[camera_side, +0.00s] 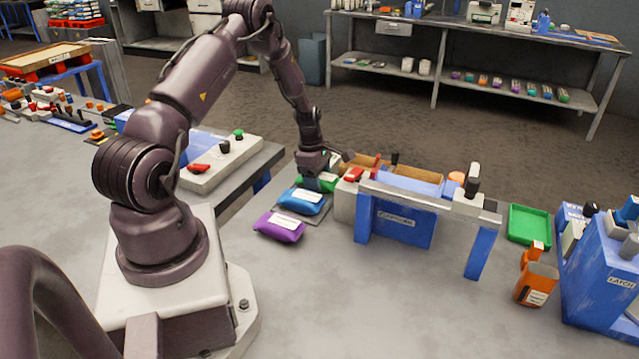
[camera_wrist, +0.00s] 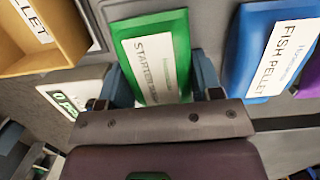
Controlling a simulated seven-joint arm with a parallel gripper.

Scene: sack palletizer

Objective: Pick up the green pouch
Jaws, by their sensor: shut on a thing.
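The green pouch (camera_wrist: 180,22) with a white label lies between the two fingers of my gripper (camera_wrist: 163,85) in the wrist view. The fingers are shut on its near end, one on each side. In the side view the green pouch (camera_side: 327,182) shows partly under my gripper (camera_side: 314,172), at the far end of a row of pouches. The gripper hides part of it there. I cannot tell whether it is lifted off the surface.
A blue pouch (camera_side: 301,201) labelled fish pellet and a purple pouch (camera_side: 279,226) lie beside it. A blue bench fixture (camera_side: 405,227) with a cardboard box stands close on the right. A green tray (camera_side: 528,226) is farther right. The front table surface is clear.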

